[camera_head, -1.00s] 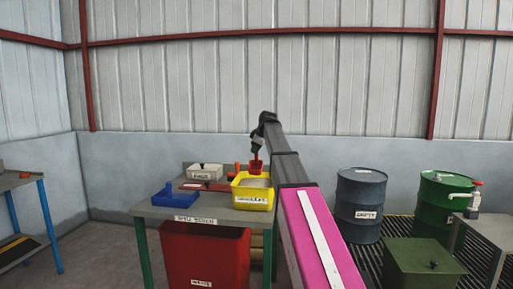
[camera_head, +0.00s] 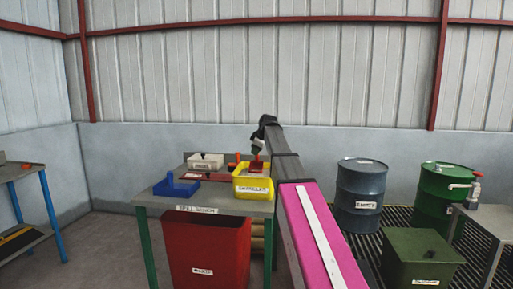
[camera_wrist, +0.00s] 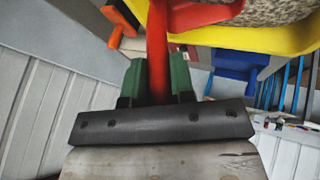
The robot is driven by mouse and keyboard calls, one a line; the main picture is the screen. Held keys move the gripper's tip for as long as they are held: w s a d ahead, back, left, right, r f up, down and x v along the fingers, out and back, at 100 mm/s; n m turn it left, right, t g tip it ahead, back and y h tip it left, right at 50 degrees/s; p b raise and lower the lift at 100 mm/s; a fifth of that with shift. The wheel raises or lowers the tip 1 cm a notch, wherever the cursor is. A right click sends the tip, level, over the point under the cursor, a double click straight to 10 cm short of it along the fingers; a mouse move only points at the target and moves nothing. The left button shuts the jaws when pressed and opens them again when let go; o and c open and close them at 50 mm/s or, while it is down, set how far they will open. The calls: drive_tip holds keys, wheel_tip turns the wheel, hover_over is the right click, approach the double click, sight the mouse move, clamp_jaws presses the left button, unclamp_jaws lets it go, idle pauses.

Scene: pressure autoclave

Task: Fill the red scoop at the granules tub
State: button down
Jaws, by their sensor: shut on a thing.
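The granules tub is a yellow bin (camera_head: 253,189) with a white label on the right end of the bench. In the wrist view its yellow rim (camera_wrist: 240,40) shows with speckled grey granules (camera_wrist: 268,11) inside. The red scoop (camera_head: 256,166) is over the tub; in the wrist view its red bowl (camera_wrist: 205,15) is at the top, beside the granules. My gripper (camera_wrist: 157,78), with green fingers, is shut on the scoop's red handle. The inside of the scoop is hidden, so I cannot tell whether it holds granules.
On the bench (camera_head: 222,207) are a blue container (camera_head: 176,187), a white box (camera_head: 205,161) and a dark red flat item (camera_head: 203,177). A red waste bin (camera_head: 208,250) stands below. A blue drum (camera_head: 361,195) and green drum (camera_head: 445,193) stand at the right.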

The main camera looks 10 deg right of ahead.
drive_tip(key=shift+f, duration=1.05)
drive_tip(key=shift+s+f, duration=0.15)
drive_tip(key=shift+s+a, duration=0.85)
drive_tip(key=shift+s, duration=1.8)
drive_tip(key=shift+w+d+r+m+g+y, duration=0.25)
drive_tip(key=shift+w+r+g, duration=0.45)
drive_tip(key=shift+w+r, duration=0.35)
drive_tip(key=shift+w+d+r+g+y, duration=0.15)
drive_tip(key=shift+w+d+r+g, duration=0.2)
drive_tip(key=shift+w+r+g, duration=0.5)
drive_tip(key=shift+w+d+r+m+g+y, duration=0.25)
drive_tip(key=shift+w+r+g, duration=0.3)
drive_tip(key=shift+w+r, duration=0.6)
drive_tip(key=shift+w+d+r, duration=0.1)
drive_tip(key=shift+w+r, duration=0.05)
drive_tip(key=shift+r, duration=0.7)
drive_tip(key=shift+w+d+r, duration=0.1)
drive_tip(key=shift+w+r, duration=0.1)
drive_tip(key=shift+r, duration=0.6)
drive_tip(key=shift+w+d+r, duration=0.1)
drive_tip(key=shift+w+r, duration=0.05)
drive_tip(key=shift+r, duration=0.7)
